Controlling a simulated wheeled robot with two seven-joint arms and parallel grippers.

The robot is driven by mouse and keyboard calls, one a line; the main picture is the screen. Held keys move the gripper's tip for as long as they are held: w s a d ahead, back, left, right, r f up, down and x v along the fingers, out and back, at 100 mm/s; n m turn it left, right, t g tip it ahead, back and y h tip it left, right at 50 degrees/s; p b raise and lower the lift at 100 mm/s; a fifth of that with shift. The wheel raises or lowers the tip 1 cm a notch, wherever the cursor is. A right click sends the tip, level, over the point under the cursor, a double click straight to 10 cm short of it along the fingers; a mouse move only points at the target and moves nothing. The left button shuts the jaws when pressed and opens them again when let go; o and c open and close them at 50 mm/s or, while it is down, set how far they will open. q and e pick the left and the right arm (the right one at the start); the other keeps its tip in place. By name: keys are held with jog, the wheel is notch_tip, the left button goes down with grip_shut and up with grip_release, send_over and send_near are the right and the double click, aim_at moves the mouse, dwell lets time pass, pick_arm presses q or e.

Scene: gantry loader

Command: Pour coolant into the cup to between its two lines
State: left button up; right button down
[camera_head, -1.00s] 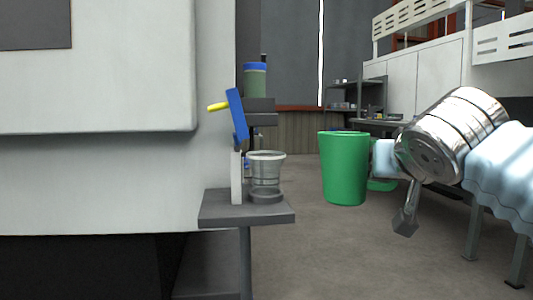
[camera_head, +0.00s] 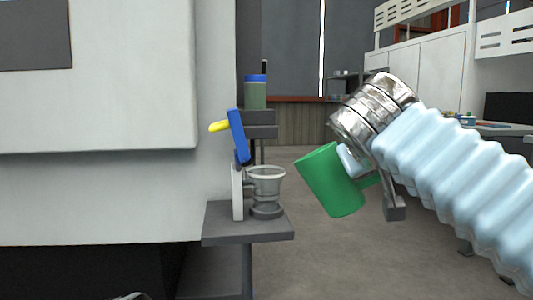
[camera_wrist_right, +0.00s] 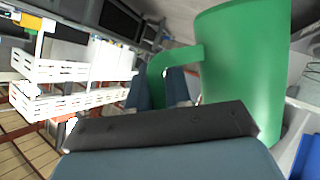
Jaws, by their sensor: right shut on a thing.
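A green jug (camera_head: 328,182) is held in the air by my right gripper (camera_head: 352,162), right of the cup and apart from it. The jug is tilted, its mouth leaning up and left toward the cup. Its handle and wall fill the upper right of the right wrist view (camera_wrist_right: 245,75), above the dark gripper part (camera_wrist_right: 165,125). A clear cup (camera_head: 266,185) stands upright on a small grey shelf (camera_head: 250,228). Its lines and any liquid in it are too small to tell. The jug's inside is hidden. My left gripper is not in view.
A white upright piece (camera_head: 238,195) and a blue lever with a yellow tip (camera_head: 238,135) stand just left of the cup. A large pale machine (camera_head: 100,190) fills the left. A green container with a blue lid (camera_head: 256,92) stands behind. Open floor lies beyond the jug.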

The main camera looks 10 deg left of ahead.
jog(key=shift+w+a+r+n+h+p, duration=0.1)
jog(key=shift+a+r+n+h+p, duration=0.3)
jog(key=shift+r+p, duration=0.6)
jog(key=shift+w+a+r+n+h+p, duration=0.1)
jog(key=shift+a+r+n+h+p, duration=0.25)
jog(key=shift+p, duration=1.1)
jog(key=shift+w+a+r+n+h+p, duration=0.1)
jog(key=shift+a+r+n+h+p, duration=0.3)
jog(key=shift+r+p, duration=0.65)
jog(key=shift+w+a+r+n+h+p, duration=0.1)
jog(key=shift+a+r+n+h+p, duration=0.35)
jog(key=shift+p, duration=0.9)
jog(key=shift+a+r+n+h+p, duration=0.15)
jog(key=shift+r+n+p, duration=0.45)
jog(key=shift+p, duration=0.75)
jog(key=shift+a+r, duration=0.1)
jog(key=shift+r, duration=0.1)
jog(key=shift+a+f, duration=0.1)
jog(key=shift+w+a+r+p, duration=0.2)
jog(key=shift+a+p, duration=0.1)
jog(key=shift+a, duration=0.2)
jog(key=shift+w+a+r+p, duration=0.1)
jog(key=shift+w+a+p, duration=0.15)
jog(key=shift+a, duration=0.25)
jog(key=shift+a+r+p, duration=0.15)
jog(key=shift+a+p, duration=0.15)
jog(key=shift+p, duration=0.15)
jog(key=shift+a+r+n+h+p, duration=0.25)
jog(key=shift+r+n+p, duration=0.15)
jog(key=shift+p, duration=0.4)
